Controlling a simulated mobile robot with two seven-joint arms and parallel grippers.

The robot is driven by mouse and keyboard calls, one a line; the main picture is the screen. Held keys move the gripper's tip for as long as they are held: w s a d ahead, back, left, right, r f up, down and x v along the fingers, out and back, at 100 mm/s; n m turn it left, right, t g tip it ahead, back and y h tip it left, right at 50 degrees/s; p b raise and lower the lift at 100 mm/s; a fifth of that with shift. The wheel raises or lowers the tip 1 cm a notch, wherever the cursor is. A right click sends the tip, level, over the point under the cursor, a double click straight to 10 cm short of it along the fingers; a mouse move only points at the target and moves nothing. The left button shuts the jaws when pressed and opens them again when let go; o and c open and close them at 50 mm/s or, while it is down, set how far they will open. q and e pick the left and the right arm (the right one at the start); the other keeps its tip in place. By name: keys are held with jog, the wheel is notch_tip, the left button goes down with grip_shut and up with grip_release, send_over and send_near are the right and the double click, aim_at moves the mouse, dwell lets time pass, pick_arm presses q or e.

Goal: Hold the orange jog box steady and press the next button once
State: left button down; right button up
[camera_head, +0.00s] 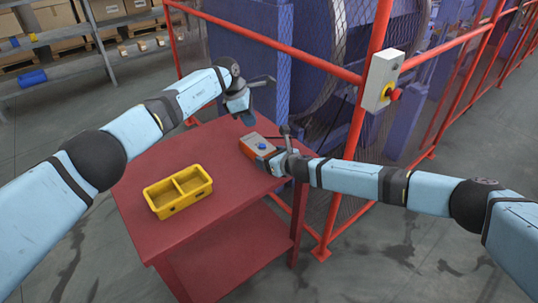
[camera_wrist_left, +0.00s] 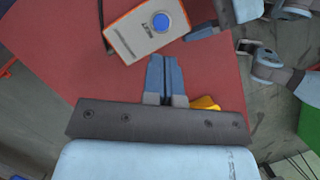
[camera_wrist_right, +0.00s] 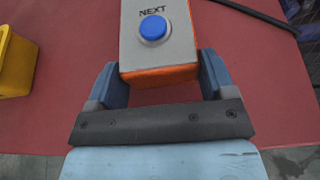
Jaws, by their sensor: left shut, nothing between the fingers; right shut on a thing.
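The orange jog box (camera_head: 258,147) lies on the red table near its right edge, with a grey top face and a round blue button. In the right wrist view the jog box (camera_wrist_right: 160,50) shows the word NEXT beside the blue button (camera_wrist_right: 153,28). My right gripper (camera_wrist_right: 160,82) is shut on the end of the box, one finger on each side. My left gripper (camera_head: 247,117) is above the table, behind the box in the head view. In the left wrist view its fingers (camera_wrist_left: 162,62) are together and empty, apart from the jog box (camera_wrist_left: 147,30).
A yellow two-compartment tray (camera_head: 178,192) stands on the red table (camera_head: 235,200), left of the box. A red fence post (camera_head: 358,140) with a grey emergency-stop box (camera_head: 381,78) stands behind the table. A dark cable runs from the jog box.

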aim_at(263, 146)
pick_arm(q)
jog(key=d+t, duration=0.1)
jog(key=d+t+h, duration=0.1)
jog(key=t, duration=0.1)
jog(key=shift+s+d+f, duration=0.1)
jog(key=shift+d+f, duration=0.15)
jog(key=shift+f, duration=0.05)
jog(key=r+t+h, duration=0.1)
jog(key=d+r+t, duration=0.1)
jog(key=r+t, duration=0.1)
jog(key=shift+s+d+h, duration=0.15)
jog(key=shift+s+h, duration=0.05)
jog(key=shift+h, duration=0.2)
jog(key=shift+f, duration=4.35)
jog(key=shift+f, duration=0.45)
